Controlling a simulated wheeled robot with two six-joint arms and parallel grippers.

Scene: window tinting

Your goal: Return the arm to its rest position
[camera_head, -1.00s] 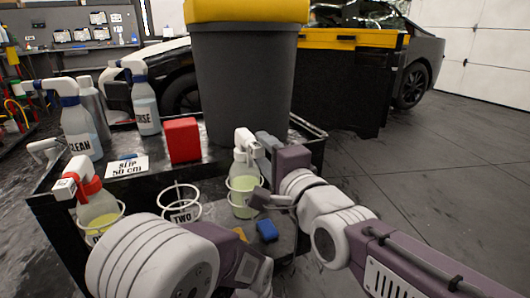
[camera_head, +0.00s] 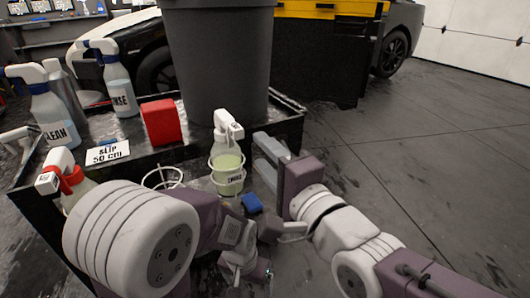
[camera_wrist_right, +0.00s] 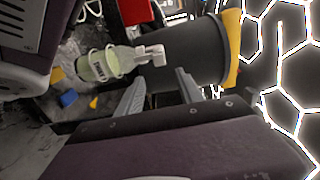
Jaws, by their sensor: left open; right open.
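My right gripper (camera_head: 267,160) is open and empty, just right of a white-headed spray bottle (camera_head: 227,160). The bottle holds pale green liquid and stands in a white ring holder at the cart's edge. In the right wrist view, the two grey fingers of my right gripper (camera_wrist_right: 158,92) are spread with nothing between them, and the spray bottle (camera_wrist_right: 98,66) lies beyond them. My left gripper (camera_head: 256,268) is low in the head view, below the right arm, open, with its fingertips partly hard to make out. No object shows in it.
The black cart (camera_head: 40,190) carries a red block (camera_head: 161,122), a "SLIP 50 cm" card (camera_head: 107,153) and several spray bottles. A blue sponge (camera_head: 251,203) lies near the grippers. A large grey bin (camera_head: 218,60) stands behind. The floor at right is clear.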

